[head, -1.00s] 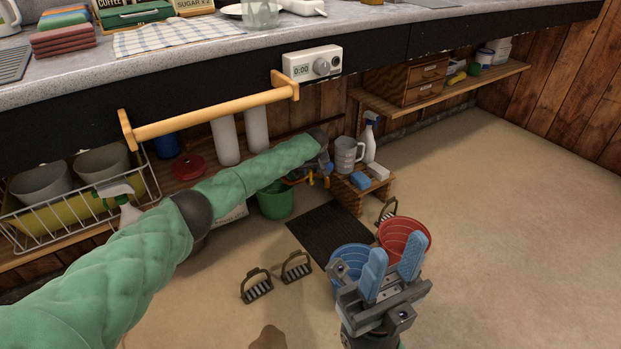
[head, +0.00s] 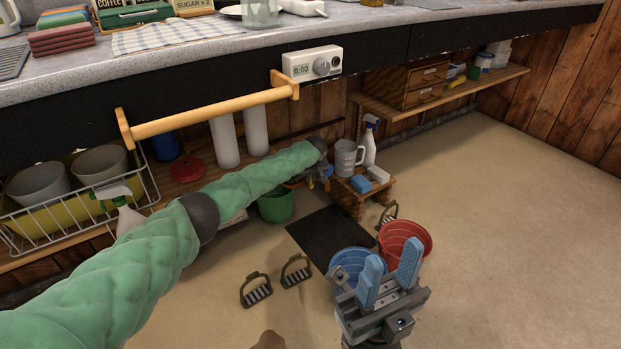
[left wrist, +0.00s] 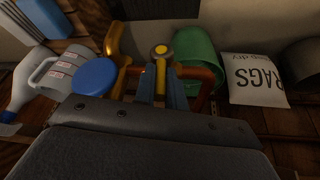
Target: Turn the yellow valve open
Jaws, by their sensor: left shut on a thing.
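The yellow valve (left wrist: 161,68) shows in the left wrist view, with a round yellow-and-grey hub and a short lever running toward the camera. Copper-coloured pipe (left wrist: 207,75) runs beside it. My left gripper (left wrist: 161,90) has its blue fingers on both sides of the lever and is shut on it. In the head view my left gripper (head: 324,182) is small, under the counter, and the valve is mostly hidden by my arm. A blue round knob (left wrist: 95,76) sits left of the valve. My right gripper (head: 393,265) is open and empty above the buckets.
A green bucket (head: 276,206) stands behind my left wrist. A small wooden stand (head: 350,199) with a grey jug (head: 347,157) and spray bottle (head: 370,140) is to the right. Blue (head: 347,262) and red (head: 404,240) buckets stand near my right gripper. Floor at right is clear.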

